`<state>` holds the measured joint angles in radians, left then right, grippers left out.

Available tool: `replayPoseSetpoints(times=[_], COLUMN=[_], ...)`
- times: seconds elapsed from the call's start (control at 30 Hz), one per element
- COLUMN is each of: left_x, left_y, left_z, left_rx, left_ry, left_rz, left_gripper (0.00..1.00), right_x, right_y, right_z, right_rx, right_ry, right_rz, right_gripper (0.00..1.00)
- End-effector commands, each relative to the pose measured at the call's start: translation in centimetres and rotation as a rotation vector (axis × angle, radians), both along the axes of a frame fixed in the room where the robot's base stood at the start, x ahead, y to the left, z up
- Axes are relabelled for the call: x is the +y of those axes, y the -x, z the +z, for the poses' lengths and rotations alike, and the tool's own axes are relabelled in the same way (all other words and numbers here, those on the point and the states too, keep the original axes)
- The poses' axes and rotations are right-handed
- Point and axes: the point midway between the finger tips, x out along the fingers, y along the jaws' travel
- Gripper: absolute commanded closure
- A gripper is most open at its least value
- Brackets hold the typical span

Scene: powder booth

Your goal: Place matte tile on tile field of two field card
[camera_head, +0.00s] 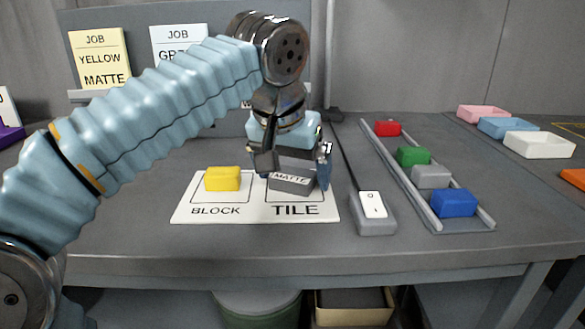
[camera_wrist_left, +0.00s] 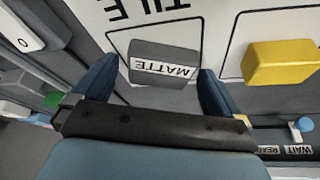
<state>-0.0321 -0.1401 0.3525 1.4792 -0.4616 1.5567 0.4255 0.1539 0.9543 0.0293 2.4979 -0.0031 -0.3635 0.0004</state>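The grey matte tile (camera_head: 293,186), with a white MATTE label, is at the TILE field of the white two field card (camera_head: 184,213). In the left wrist view the tile (camera_wrist_left: 165,62) appears inside the field's outline. My left gripper (camera_head: 296,172) is directly over it, pointing down. Its blue fingers stand on either side of the tile, with a visible gap on at least one side, so it looks open. Whether the tile lies fully flat is partly hidden by the gripper. A yellow block (camera_head: 222,179) sits on the BLOCK field. My right gripper is not in view.
A switch box (camera_head: 373,212) stands just right of the card. Beyond it, a rail tray (camera_head: 468,222) holds red, green, grey and blue blocks. Pink, blue and white trays (camera_head: 540,144) stand at far right. Job cards (camera_head: 100,60) stand behind. The front table strip is clear.

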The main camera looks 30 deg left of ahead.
Motion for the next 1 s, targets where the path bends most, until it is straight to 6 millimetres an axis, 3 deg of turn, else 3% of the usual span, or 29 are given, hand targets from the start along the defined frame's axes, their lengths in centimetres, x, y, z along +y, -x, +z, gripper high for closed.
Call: replayPoseSetpoints(times=[0.33,0.7,1.0], left_x=[-0.1,-0.6,-0.7], left_y=[0.2,3.2,4.5], left_z=[1.1,8.7,11.3], left_rx=[-0.002,-0.002,0.000], left_ry=[0.001,0.001,0.000], left_rz=[0.000,-0.002,0.000], left_gripper=[0.01,0.01,0.01], right_x=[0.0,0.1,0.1], right_y=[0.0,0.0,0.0], right_z=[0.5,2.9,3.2], right_rx=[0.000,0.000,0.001], right_ry=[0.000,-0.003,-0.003], right_rz=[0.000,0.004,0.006], right_gripper=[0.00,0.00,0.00])
